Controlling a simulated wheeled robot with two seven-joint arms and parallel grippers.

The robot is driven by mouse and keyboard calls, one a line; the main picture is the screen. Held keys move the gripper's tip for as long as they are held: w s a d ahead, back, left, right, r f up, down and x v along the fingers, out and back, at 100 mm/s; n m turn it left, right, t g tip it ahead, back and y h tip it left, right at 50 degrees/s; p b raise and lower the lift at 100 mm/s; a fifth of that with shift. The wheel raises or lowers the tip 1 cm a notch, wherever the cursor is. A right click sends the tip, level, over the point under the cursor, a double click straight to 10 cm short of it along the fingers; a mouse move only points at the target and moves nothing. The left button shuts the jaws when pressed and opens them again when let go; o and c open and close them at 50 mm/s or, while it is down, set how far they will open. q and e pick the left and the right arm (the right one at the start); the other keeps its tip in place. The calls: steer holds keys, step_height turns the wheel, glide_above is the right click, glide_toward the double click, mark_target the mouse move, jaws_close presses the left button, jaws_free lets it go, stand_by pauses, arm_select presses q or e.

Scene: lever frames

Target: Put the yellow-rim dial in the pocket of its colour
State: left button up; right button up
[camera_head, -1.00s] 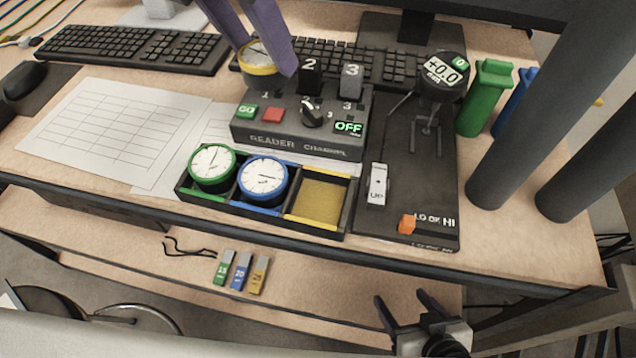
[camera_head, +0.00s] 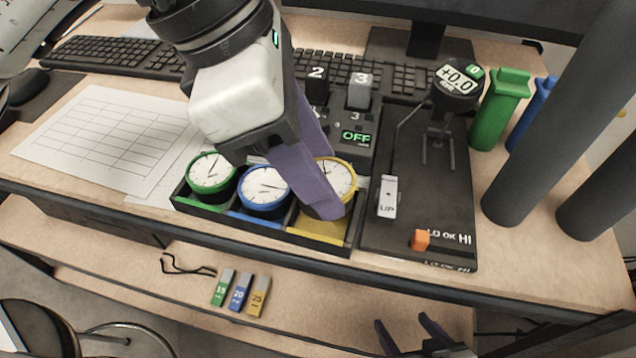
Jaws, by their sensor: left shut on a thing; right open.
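My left gripper (camera_head: 322,180) reaches down from the top and is shut on the yellow-rim dial (camera_head: 342,178). Its purple fingers partly cover the dial. The dial is over the yellow pocket (camera_head: 320,228), at the right end of the black tray; I cannot tell whether it touches the pocket floor. The green-rim dial (camera_head: 212,171) sits in the left pocket and the blue-rim dial (camera_head: 264,187) in the middle pocket. My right gripper (camera_head: 408,335) is open and empty at the bottom edge, below the desk's front edge.
The reader box (camera_head: 357,137) stands behind the tray, partly hidden by my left arm. A black gauge stand (camera_head: 420,200) with a white switch and an orange knob is right of the tray. Green (camera_head: 500,105) and blue cylinders stand farther right. Small coloured tags (camera_head: 240,290) lie on the lower shelf.

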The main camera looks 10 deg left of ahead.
arm_select(q)
step_height(320, 180, down, 3)
steer(key=shift+f, duration=0.15)
